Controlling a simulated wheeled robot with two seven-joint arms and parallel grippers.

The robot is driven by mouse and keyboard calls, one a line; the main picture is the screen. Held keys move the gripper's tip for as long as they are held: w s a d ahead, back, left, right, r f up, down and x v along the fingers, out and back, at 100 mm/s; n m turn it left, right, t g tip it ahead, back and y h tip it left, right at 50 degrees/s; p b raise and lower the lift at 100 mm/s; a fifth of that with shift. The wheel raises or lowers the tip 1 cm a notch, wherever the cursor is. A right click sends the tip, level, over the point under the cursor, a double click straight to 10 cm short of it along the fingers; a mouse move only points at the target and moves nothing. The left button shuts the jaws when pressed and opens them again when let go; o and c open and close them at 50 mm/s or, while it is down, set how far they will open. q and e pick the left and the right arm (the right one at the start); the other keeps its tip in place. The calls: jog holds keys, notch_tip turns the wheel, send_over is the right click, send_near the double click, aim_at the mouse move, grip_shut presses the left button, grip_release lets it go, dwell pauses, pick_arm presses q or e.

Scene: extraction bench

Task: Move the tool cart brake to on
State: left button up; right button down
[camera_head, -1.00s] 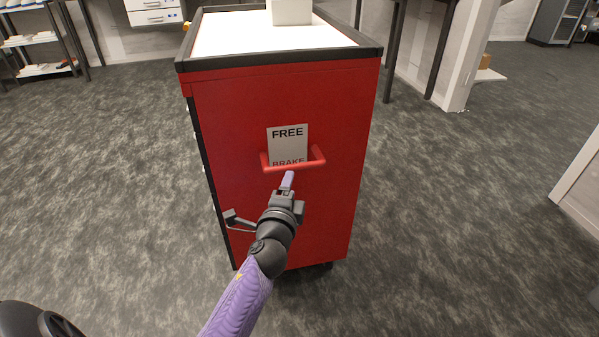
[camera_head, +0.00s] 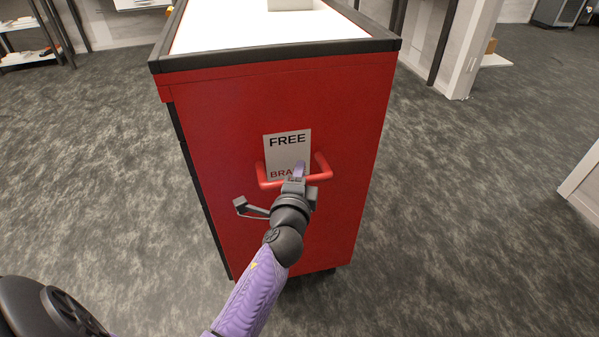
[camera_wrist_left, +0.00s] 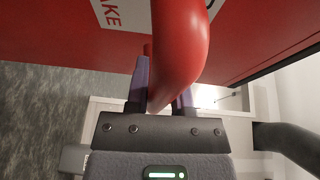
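The red cart (camera_head: 210,110) stands in front of me. Its end panel has a red U-shaped brake handle (camera_head: 265,180) before a white plate (camera_head: 287,158). "FREE" is readable at the plate's top. "BRAKE" below is partly covered by my gripper. My left gripper (camera_head: 299,172) is at the right half of the handle, with one lilac finger showing above the bar. In the left wrist view the handle (camera_wrist_left: 180,45) runs down between the two fingers. Whether they press on it is not clear. My right gripper is not in view.
A grey lever-like part (camera_head: 250,209) sticks out left of my gripper. The cart's white top (camera_head: 240,30) carries a white object (camera_head: 290,4). A shelf (camera_head: 25,55) stands at the back left. The grey floor is clear on both sides.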

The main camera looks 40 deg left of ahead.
pick_arm(q)
grip_shut()
dwell(1.0)
